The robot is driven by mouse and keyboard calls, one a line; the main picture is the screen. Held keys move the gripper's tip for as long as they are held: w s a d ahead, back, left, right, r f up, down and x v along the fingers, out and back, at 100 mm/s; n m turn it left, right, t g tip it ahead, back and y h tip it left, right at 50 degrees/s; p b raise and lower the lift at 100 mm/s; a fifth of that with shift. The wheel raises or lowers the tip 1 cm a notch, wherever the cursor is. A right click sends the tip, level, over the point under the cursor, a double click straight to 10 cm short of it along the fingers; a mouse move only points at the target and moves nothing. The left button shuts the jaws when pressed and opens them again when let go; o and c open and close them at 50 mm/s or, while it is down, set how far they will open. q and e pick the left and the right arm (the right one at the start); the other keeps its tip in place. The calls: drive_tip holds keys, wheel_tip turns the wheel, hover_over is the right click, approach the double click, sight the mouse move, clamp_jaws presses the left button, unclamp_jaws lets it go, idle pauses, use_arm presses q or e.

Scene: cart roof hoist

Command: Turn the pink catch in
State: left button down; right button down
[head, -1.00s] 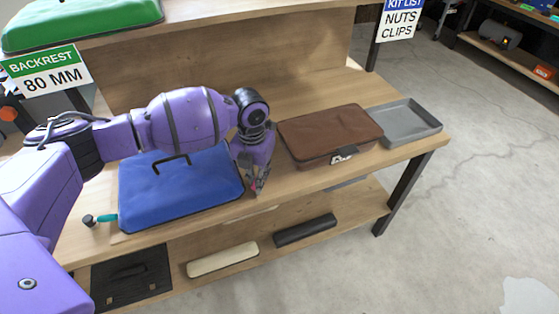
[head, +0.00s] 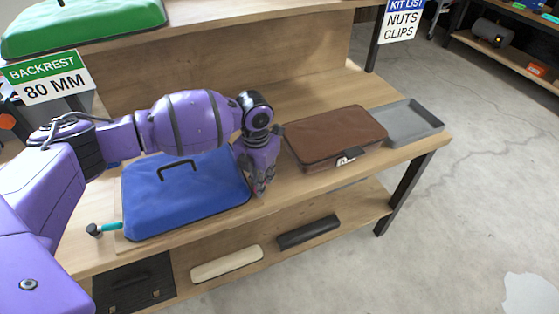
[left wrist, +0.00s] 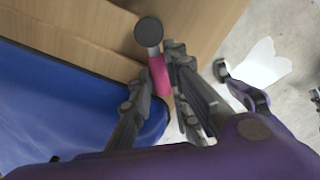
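The pink catch (left wrist: 158,75) sticks out at the edge of the blue lid (left wrist: 60,100) in the left wrist view, with a round grey knob (left wrist: 148,31) at its end. My left gripper (left wrist: 160,72) has one finger on each side of the pink part, and both look to be touching it. In the head view the left gripper (head: 260,188) points down at the right front corner of the blue lid (head: 185,195) and mostly hides the catch. A teal catch (head: 108,228) with a dark knob sits at the lid's left front corner. My right gripper is out of view.
A brown case (head: 335,135) and a grey tray (head: 412,122) stand to the right on the wooden bench. A cream roll (head: 227,263) and a black roll (head: 308,231) lie on the shelf below. A green lid (head: 85,22) sits on the upper shelf.

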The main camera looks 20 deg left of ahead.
use_arm(q)
drive_tip(key=c, duration=1.7)
unclamp_jaws()
drive_tip(key=shift+a, duration=0.15)
wheel_tip(320, 180, up, 12)
drive_tip(key=shift+r, duration=0.1)
